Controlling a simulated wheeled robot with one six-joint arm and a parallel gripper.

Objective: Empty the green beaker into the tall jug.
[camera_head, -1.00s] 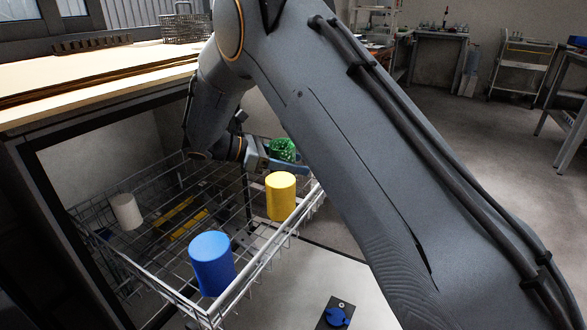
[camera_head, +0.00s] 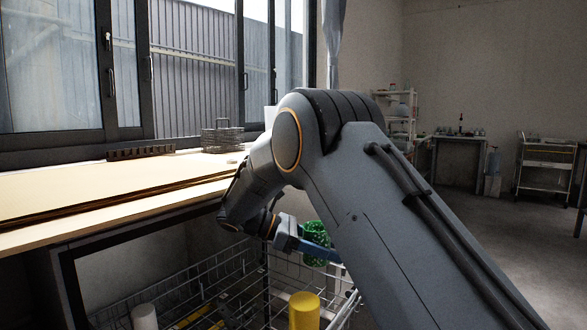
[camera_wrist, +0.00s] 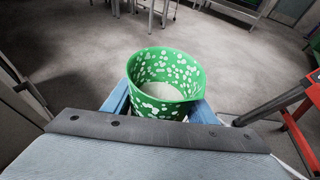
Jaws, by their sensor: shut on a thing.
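The green beaker (camera_wrist: 166,82) has white spots and is open at the top. In the wrist view it sits between the two blue fingers of my gripper (camera_wrist: 158,105), which are shut on its sides. Something pale shows inside it. In the head view the green beaker (camera_head: 315,240) is partly hidden behind my arm, and my gripper (camera_head: 310,248) holds it above the wire rack. It looks roughly upright. I see no tall jug that I can make out for sure; a pale upright shape (camera_head: 271,115) at the back of the bench is partly hidden by my arm.
A wooden bench top (camera_head: 90,188) lies above, with a wire basket (camera_head: 222,137) and a brown rack (camera_head: 141,152). A red frame (camera_wrist: 290,115) stands at right.

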